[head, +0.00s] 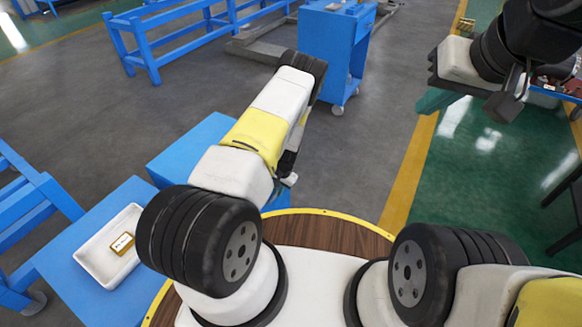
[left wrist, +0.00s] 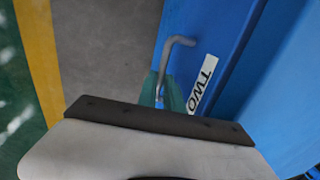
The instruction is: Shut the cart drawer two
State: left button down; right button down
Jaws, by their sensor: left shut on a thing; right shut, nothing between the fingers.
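A blue drawer front with the label TWO (left wrist: 203,84) shows in the left wrist view, with a bent grey metal handle (left wrist: 177,41) on it. My left gripper (left wrist: 163,92) is shut on this handle, its green fingers on either side of the bar. In the head view my left gripper (head: 288,181) is mostly hidden behind my arm, beside a blue part of the cart (head: 190,145). My right gripper (head: 434,102) is shut and empty, raised at the upper right.
A blue top (head: 75,240) at the left carries a white tray (head: 92,262) with a small yellowish box (head: 122,243) in it. A blue wheeled cabinet (head: 333,45) and blue railings (head: 150,40) stand further back. The grey floor (head: 365,150) between is clear.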

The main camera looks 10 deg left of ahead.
pick_arm(q)
jog(key=shift+w+a, duration=0.2)
jog(key=shift+a, duration=0.5)
jog(key=c, duration=1.5)
grip_release()
notch_tip(320, 180, up, 8)
jog(key=d, duration=0.1)
jog(key=shift+s+d+f, duration=0.2)
jog(key=shift+s, duration=0.05)
